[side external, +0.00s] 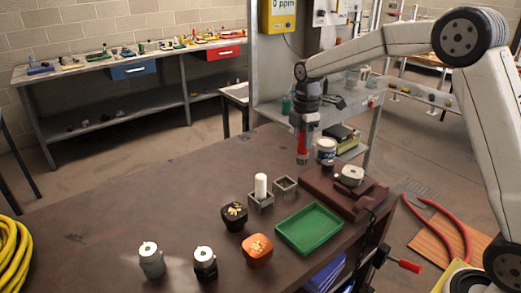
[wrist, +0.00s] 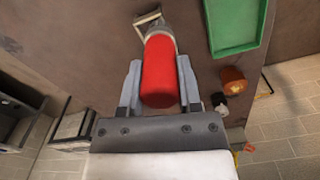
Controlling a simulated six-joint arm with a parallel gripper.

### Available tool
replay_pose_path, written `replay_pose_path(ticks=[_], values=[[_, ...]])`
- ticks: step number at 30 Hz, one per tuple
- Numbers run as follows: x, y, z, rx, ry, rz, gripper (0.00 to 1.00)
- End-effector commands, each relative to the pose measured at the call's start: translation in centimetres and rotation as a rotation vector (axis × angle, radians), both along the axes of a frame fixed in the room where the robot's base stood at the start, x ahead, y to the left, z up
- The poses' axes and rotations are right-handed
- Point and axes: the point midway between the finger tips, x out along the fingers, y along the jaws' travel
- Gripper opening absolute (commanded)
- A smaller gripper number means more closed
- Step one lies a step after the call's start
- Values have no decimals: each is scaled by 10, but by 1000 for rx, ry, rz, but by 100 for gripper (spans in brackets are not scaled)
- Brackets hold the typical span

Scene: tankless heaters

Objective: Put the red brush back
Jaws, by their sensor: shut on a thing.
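My gripper (side external: 305,125) is shut on the red brush (side external: 302,145) and holds it upright, its pale end down, above the table. In the wrist view the red brush (wrist: 160,75) stands between the two grey fingers. An empty square holder (side external: 285,184) sits on the table below and slightly left of the brush in the side view. The same view shows a similar holder (side external: 260,204) beside it with a white brush-like cylinder (side external: 261,186) standing in it. In the wrist view a square frame (wrist: 148,18) shows beyond the brush's end, partly hidden by it.
A green tray (side external: 310,231) lies right of the holders. A brown block (side external: 326,188) with a round metal part, a white jar (side external: 326,149), black and orange pots (side external: 257,250) and two small canisters (side external: 151,260) stand around. The table's left part is clear.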

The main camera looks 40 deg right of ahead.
Motion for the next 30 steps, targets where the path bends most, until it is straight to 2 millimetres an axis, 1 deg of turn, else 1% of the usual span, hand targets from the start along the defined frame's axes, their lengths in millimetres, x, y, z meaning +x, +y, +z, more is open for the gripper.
replay_pose_path(ticks=[1,3,9,17,20,27,30], values=[[7,8,-6,0,1,3,0],[14,17,-13,0,1,3,0],[26,31,-23,0,0,1,0],[28,33,-27,0,0,0,0],[28,33,-34,0,1,0,0],[27,33,-60,0,1,0,0],[27,33,-65,0,1,0,0]])
